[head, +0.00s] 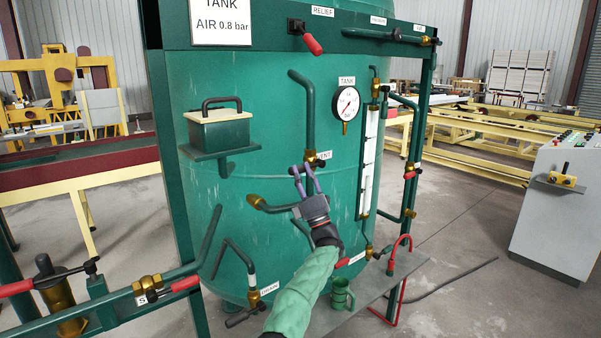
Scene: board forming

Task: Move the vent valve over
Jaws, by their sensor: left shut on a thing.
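The vent valve (310,155) is a small brass fitting at the lower end of a vertical green pipe on the front of the green tank (255,110). Its label, partly covered, reads "ENT". My left gripper (303,170) reaches up from below, and its purple fingers are shut on the valve's handle. The fingers hide most of the handle, so its exact angle is hard to tell. My right gripper is not in view.
A pressure gauge (346,103) sits up and right of the vent valve. A relief valve with a red handle (312,44) is above. A sight glass (370,150) stands to the right. A green box (219,130) rests on a shelf at left. A green mug (342,295) stands below.

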